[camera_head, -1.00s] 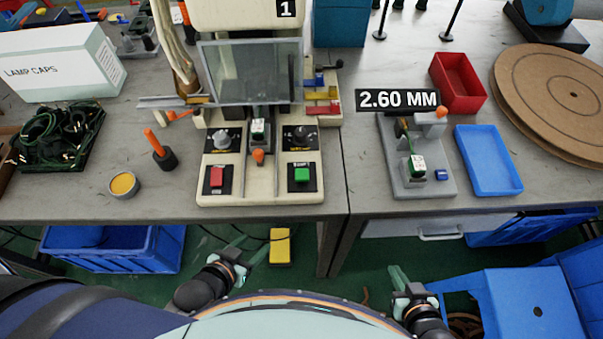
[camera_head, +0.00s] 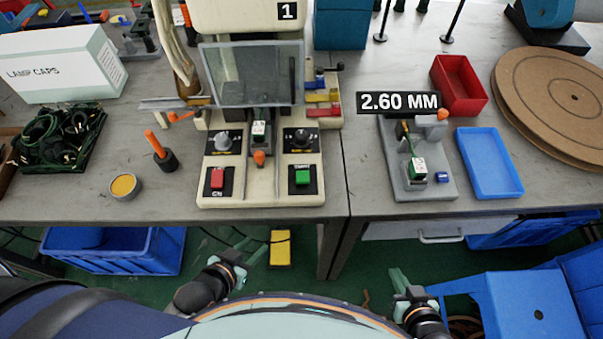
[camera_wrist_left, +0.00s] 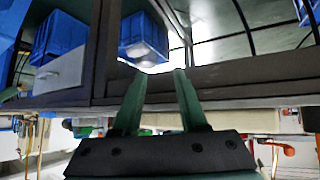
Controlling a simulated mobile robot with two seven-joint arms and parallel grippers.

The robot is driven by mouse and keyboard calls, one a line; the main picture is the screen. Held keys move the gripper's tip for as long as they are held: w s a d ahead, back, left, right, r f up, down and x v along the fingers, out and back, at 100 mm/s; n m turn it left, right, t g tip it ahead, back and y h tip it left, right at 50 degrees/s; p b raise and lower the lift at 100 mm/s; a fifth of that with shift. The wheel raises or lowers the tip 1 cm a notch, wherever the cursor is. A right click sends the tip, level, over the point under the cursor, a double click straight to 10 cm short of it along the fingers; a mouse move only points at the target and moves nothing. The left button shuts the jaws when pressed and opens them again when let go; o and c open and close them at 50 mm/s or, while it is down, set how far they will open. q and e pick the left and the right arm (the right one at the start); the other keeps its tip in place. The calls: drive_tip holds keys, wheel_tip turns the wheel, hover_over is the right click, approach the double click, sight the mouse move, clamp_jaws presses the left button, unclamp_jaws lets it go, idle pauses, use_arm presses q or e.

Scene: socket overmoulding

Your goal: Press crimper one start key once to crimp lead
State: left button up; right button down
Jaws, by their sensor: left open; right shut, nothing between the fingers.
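Crimper one (camera_head: 260,188), a cream machine marked 1, stands on the bench left of centre in the head view. Its green start key (camera_head: 302,176) is on the front right panel, and a red key (camera_head: 217,179) is on the front left panel. A small white and green part (camera_head: 259,132) sits in the middle behind an orange knob (camera_head: 259,159). My left gripper (camera_head: 247,247) is open and empty, in front of and below the bench edge. It also shows open in the left wrist view (camera_wrist_left: 160,85). My right gripper (camera_head: 397,276) is shut and empty, lower right.
A grey gauge fixture (camera_head: 410,185) marked 2.60 MM, a blue tray (camera_head: 490,187) and a red bin (camera_head: 459,101) are to the right. A tin (camera_head: 124,187) and an orange-handled tool (camera_head: 155,144) stand left of the crimper. Bare bench lies between crimper and fixture.

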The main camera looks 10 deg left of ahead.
use_arm(q)
clamp_jaws()
idle(1.4)
